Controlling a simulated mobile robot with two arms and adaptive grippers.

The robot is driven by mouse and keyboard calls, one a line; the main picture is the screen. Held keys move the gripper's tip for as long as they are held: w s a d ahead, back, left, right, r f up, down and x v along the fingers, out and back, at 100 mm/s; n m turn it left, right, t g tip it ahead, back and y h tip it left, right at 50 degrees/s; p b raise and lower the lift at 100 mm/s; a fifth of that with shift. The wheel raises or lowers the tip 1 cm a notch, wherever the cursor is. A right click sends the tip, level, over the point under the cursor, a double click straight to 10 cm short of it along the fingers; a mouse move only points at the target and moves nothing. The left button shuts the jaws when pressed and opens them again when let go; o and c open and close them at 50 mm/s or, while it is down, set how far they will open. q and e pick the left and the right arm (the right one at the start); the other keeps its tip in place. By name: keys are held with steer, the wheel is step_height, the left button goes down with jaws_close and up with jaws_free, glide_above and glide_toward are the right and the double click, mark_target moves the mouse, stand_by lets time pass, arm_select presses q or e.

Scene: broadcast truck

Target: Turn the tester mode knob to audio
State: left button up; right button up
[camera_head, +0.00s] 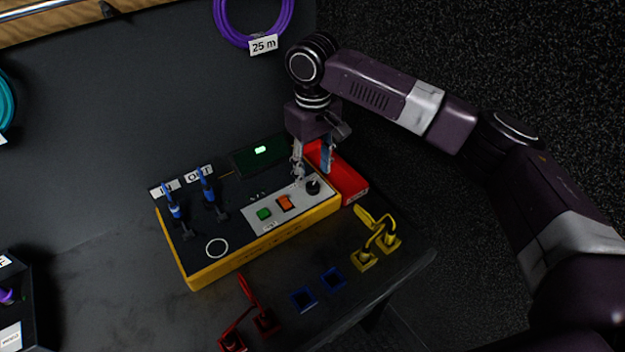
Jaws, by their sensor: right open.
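The tester (193,265) is a yellow-edged box with a dark top on the dark bench. Its black knob (313,187) sits at the right end of a light panel, beside an orange switch (285,203) and a green button (264,214). A small screen (259,152) at the back glows green. The panel lettering is too small to read, so I cannot tell the knob's setting. My right gripper (313,178) points down at the knob with its fingers apart. I cannot tell whether a finger touches the knob. My left gripper is not in view.
Two blue plugs stand under labels on the tester's left. Yellow connectors (377,245), blue square sockets (332,280) and red connectors (256,312) are along the front. A purple cable coil (233,38) hangs behind.

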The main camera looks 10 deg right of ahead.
mark_target(313, 185)
step_height(313, 185, down, 4)
steer(key=shift+f, duration=0.15)
jaws_close()
stand_by(0.4)
